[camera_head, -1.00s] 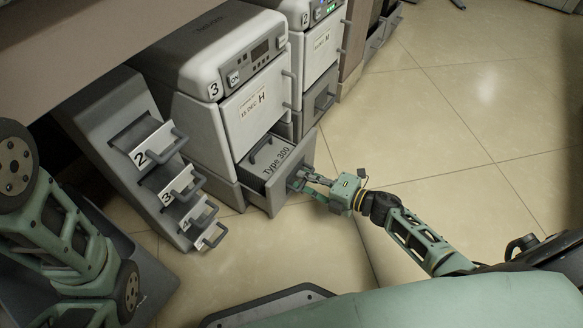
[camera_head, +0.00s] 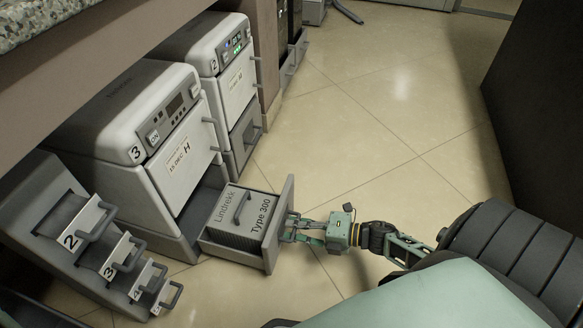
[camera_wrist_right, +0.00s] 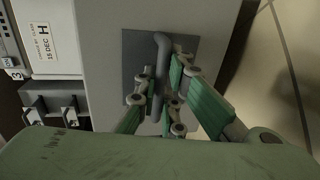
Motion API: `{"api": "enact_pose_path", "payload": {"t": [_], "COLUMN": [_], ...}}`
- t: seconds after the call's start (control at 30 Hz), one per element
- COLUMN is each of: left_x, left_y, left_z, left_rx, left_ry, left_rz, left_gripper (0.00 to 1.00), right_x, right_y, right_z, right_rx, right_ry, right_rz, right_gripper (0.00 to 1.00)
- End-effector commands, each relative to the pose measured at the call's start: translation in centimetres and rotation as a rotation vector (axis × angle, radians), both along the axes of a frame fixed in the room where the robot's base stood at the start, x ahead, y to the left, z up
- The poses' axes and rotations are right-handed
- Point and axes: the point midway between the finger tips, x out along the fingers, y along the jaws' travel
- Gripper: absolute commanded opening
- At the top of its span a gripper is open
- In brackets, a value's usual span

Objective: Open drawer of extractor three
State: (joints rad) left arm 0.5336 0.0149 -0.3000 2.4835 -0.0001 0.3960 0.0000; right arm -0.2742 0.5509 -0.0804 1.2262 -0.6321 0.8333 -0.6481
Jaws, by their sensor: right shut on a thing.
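Extractor three (camera_head: 125,135) is a pale grey unit with a "3" label and a "15 DEC H" tag on its front. Its lower drawer (camera_head: 272,235) is pulled well out, and a box marked "Lindrekk Type 300" (camera_head: 236,214) with a dark handle sits inside it. My right gripper (camera_head: 291,229) is at the drawer front. In the right wrist view its fingers (camera_wrist_right: 157,95) are closed around the dark vertical drawer handle (camera_wrist_right: 161,56) on the grey drawer front (camera_wrist_right: 110,52). The left gripper is not in view.
Extractor two (camera_head: 222,75) stands behind extractor three, its lower drawer closed. A slanted rack (camera_head: 50,245) with several handled, numbered trays stands at the left. Tiled floor (camera_head: 370,130) is open to the right, with a dark block (camera_head: 540,120) at the far right.

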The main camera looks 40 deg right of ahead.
Motion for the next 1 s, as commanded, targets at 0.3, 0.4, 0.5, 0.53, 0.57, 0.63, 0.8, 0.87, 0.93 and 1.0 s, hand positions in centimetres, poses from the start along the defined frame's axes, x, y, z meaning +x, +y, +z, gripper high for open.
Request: {"api": "enact_pose_path", "payload": {"t": [0.3, 0.4, 0.5, 0.53, 0.57, 0.63, 0.8, 0.87, 0.93, 1.0], "left_x": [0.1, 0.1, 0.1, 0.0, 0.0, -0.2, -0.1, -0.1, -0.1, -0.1], "left_y": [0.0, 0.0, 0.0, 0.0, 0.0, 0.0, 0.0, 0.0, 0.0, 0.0], "left_z": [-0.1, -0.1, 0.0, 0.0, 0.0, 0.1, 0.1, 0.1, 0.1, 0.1], "left_rx": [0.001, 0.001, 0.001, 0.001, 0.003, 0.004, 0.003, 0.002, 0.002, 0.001], "left_ry": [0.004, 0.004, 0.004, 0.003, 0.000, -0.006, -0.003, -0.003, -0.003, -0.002], "left_rz": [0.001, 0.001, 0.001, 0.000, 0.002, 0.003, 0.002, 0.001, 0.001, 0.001], "left_gripper": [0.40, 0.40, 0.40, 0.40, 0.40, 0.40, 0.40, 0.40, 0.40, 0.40], "right_x": [0.0, 0.0, 0.0, 0.0, 0.0, -0.1, -1.6, -2.5, -3.7, -4.9], "right_y": [-0.1, -0.1, -0.1, -0.1, 0.0, -0.1, -1.3, -2.0, -2.9, -3.9], "right_z": [0.0, 0.0, 0.0, 0.0, 0.0, 0.0, 0.3, 0.5, 0.8, 1.1], "right_rx": [-0.002, -0.001, -0.001, -0.001, -0.001, -0.001, -0.003, -0.003, -0.004, -0.004], "right_ry": [0.001, 0.001, 0.001, 0.001, 0.001, 0.001, 0.003, 0.004, 0.005, 0.005], "right_rz": [-0.002, -0.001, -0.001, -0.001, -0.001, -0.001, -0.001, -0.001, -0.001, -0.001], "right_gripper": [0.17, 0.17, 0.17, 0.17, 0.17, 0.17, 0.17, 0.17, 0.17, 0.17]}}
